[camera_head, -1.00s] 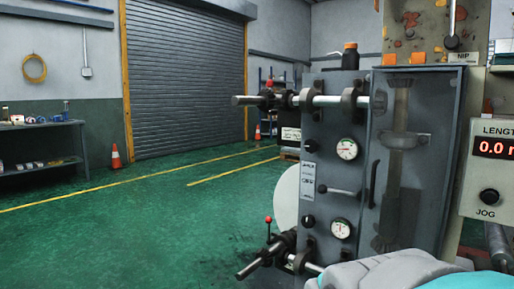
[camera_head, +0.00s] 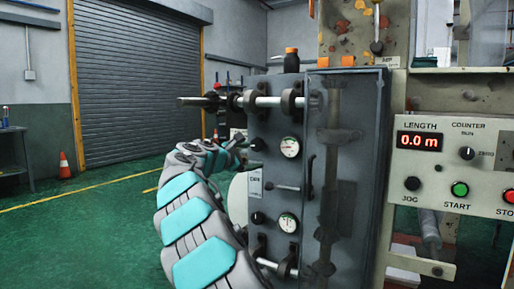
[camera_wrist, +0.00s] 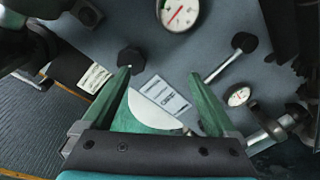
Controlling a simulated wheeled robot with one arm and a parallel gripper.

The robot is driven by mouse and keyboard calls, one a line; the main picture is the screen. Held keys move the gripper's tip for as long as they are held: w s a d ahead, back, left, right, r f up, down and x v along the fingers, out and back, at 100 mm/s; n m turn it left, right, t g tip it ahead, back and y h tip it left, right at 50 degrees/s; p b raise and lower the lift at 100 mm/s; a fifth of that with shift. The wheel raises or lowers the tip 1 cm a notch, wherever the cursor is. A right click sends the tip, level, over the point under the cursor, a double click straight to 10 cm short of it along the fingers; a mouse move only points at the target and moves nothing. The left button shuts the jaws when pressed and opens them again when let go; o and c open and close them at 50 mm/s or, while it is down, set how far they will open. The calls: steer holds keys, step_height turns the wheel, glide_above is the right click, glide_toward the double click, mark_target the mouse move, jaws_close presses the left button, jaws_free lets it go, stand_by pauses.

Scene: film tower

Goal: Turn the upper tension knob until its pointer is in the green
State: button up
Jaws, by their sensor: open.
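The upper tension knob (camera_head: 257,145) is a dark round knob on the grey panel, left of the upper white gauge (camera_head: 290,147). In the wrist view the knob (camera_wrist: 130,60) lies just beyond the left fingertip, not between the fingers. The upper gauge (camera_wrist: 180,14) is cut by the top edge there; its red pointer shows, but I cannot tell whether it is in the green. My gripper (camera_wrist: 159,74) is open and empty, its green fingers apart in front of the panel. In the head view my gripper (camera_head: 240,150) is close to the upper knob, mostly hidden by my arm.
A lower knob (camera_head: 257,218) and lower gauge (camera_head: 288,222) sit below. A lever with a black ball end (camera_wrist: 245,42) sticks out between the gauges. Rollers (camera_head: 262,101) project above. A control box (camera_head: 450,165) reading 0.0 stands right. Open green floor lies left.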

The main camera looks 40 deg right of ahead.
mark_target(256, 146)
steer(key=w+d+n, duration=0.1)
steer(key=w+d+r+n+t, duration=0.1)
steer(key=w, duration=0.1)
steer(key=w+d, duration=0.1)
steer(key=w, duration=0.1)
steer(key=shift+w+d+r+n+t+h, duration=0.15)
steer(key=shift+d+r+n+t+h, duration=0.15)
steer(key=shift+n+h, duration=0.1)
steer(key=shift+p+x, duration=1)
steer(key=shift+x, duration=1.35)
steer(key=shift+w+d, duration=0.15)
steer(key=shift+d, duration=0.1)
steer(key=c, duration=1.3)
steer(key=shift+c, duration=0.2)
